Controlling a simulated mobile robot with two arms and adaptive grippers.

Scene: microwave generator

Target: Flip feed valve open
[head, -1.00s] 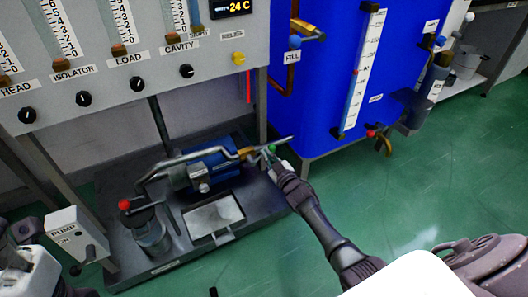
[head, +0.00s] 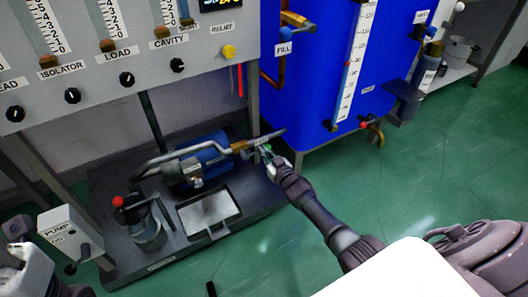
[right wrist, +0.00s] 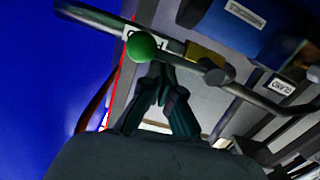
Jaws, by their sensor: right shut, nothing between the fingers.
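A valve handle with a green ball knob (right wrist: 141,46) sits on the metal pipe (right wrist: 97,17) in the right wrist view. In the head view the green knob (head: 266,148) is small, near the brass fitting (head: 241,147) on the pipe from the blue pump. My right gripper (head: 270,158) is at the knob in the head view. In the right wrist view its fingertips (right wrist: 160,72) are together, empty, just beside and below the knob; I cannot tell whether they touch it. A label behind the knob is mostly hidden. My left gripper (head: 18,256) is partly visible at the lower left.
The blue pump (head: 208,160) stands on a dark base with a red-knobbed part (head: 118,202). A large blue tank (head: 310,95) stands behind the valve. The gauge panel (head: 130,85) is at upper left. The green floor (head: 420,185) on the right is clear.

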